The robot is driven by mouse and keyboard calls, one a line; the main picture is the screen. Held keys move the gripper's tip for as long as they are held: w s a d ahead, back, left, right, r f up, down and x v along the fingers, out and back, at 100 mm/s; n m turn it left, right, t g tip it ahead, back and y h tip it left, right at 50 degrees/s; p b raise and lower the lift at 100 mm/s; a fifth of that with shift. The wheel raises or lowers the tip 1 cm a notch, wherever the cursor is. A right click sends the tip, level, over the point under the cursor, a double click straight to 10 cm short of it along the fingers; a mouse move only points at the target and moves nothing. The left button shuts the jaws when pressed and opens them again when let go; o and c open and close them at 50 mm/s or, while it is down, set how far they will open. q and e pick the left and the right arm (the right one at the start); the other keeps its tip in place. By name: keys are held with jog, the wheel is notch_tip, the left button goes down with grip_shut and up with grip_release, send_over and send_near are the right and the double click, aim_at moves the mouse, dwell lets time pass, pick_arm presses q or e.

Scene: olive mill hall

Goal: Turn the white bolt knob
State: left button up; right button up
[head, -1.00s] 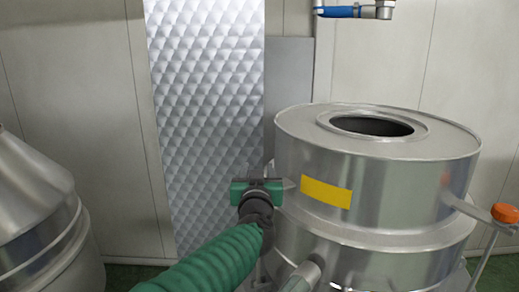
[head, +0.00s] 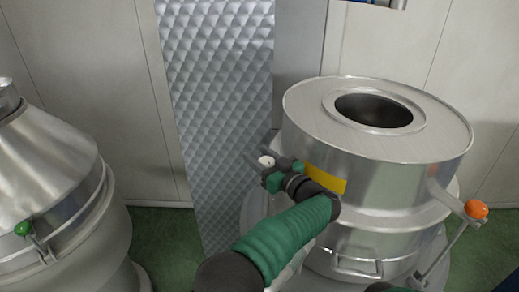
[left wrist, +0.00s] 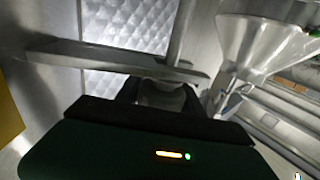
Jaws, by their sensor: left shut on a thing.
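The white bolt knob (head: 265,161) shows as a small pale round end in the head view, at the left side of the steel vessel (head: 395,205). My left gripper (head: 270,170) is at the knob and shut on it; its green body partly covers the knob and bolt. In the left wrist view a dim greyish piece, likely the knob (left wrist: 160,95), sits between the dark fingers, below a metal rod (left wrist: 182,30) and a flat bar (left wrist: 100,57). The exact contact is hard to see.
An orange knob (head: 476,209) on a lever is at the vessel's right. A second steel vessel (head: 50,190) with a green knob (head: 23,228) stands at the left. A quilted metal panel (head: 220,110) is behind. Green floor (head: 165,240) lies open between the vessels.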

pick_arm(q)
jog(key=shift+s+d+f, duration=0.1)
jog(key=shift+d+f, duration=0.05)
jog(key=shift+f, duration=0.35)
jog(key=o, duration=1.4)
jog(key=shift+d+r, duration=0.1)
jog(key=shift+r, duration=0.1)
jog(key=shift+d+r, duration=0.1)
